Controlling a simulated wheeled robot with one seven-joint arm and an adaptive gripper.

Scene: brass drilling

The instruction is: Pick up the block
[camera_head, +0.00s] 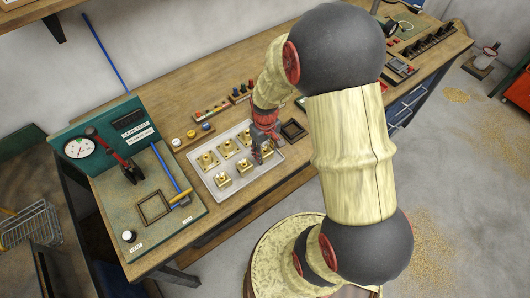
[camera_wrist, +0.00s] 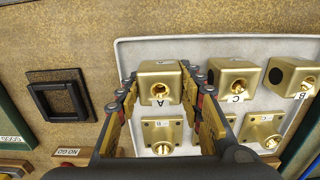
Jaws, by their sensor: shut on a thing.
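Several brass blocks with round bores stand in two rows in a white tray (camera_head: 196,166), also seen in the wrist view (camera_wrist: 225,48). My gripper (camera_head: 265,148) is at the tray's right end in the head view. In the wrist view my gripper's fingers (camera_wrist: 163,92) stand on both sides of the brass block labelled A (camera_wrist: 160,75) and are shut on it. Whether this block is clear of the tray floor I cannot tell. Block C (camera_wrist: 234,78) is just right of the right finger. Another brass block (camera_wrist: 163,133) lies below block A, between the fingers.
A black square frame (camera_wrist: 62,98) near a NO-GO label (camera_wrist: 67,152) lies beside the tray; the head view shows it too (camera_head: 293,130). A green gauge station (camera_head: 120,135) stands left of the tray. Small coloured parts (camera_head: 211,110) sit behind the tray.

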